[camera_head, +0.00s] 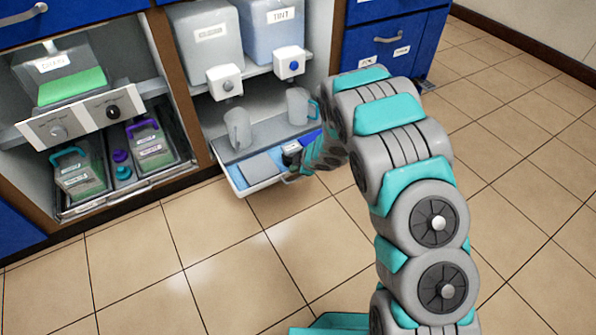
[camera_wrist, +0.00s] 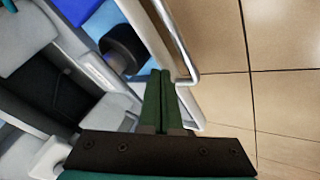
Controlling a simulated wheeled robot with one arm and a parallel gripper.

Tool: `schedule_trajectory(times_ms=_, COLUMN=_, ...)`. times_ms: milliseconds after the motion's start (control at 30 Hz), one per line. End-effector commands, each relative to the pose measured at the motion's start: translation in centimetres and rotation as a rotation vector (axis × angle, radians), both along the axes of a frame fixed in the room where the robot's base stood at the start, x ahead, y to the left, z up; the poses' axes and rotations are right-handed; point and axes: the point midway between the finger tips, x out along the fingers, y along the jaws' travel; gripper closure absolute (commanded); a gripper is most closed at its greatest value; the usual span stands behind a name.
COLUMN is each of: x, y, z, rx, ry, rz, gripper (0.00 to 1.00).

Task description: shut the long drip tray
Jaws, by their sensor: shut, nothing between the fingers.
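The long drip tray (camera_head: 243,188) sticks out, pulled partway from the lower shelf of the right-hand cabinet bay. Its inside is light blue with grey pieces in it. A bent metal handle (camera_wrist: 183,48) runs along the tray's front in the wrist view. My gripper (camera_wrist: 160,73) is shut and empty, its green fingertips close beside the handle. I cannot tell whether they touch it. In the head view my arm reaches over the tray's right end and hides part of it, and the fingertips are hard to make out.
Two mugs, one clear grey (camera_head: 237,129) and one with a teal handle (camera_head: 298,106), stand behind the tray under two tanks with taps. A dark round object (camera_wrist: 122,46) sits in the tray near my fingers. Left is another bay with bottles (camera_head: 80,176). The tiled floor in front is clear.

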Motion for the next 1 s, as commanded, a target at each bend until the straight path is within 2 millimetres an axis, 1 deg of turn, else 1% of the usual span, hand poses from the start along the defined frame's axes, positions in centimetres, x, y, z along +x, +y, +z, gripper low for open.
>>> schedule_trajectory(times_ms=33, x=0.5, y=0.1, z=0.1, rx=0.003, ry=0.001, rz=-0.001, gripper=1.0)
schedule_trajectory(times_ms=233, x=1.8, y=0.2, z=0.0, rx=0.001, ry=0.003, rz=-0.001, gripper=1.0)
schedule_trajectory(times_ms=767, x=2.2, y=0.2, z=0.0, rx=-0.001, ry=0.002, rz=0.0, gripper=1.0)
schedule_trajectory(times_ms=1000, x=3.1, y=0.8, z=0.5, rx=-0.001, ry=0.005, rz=-0.002, gripper=1.0)
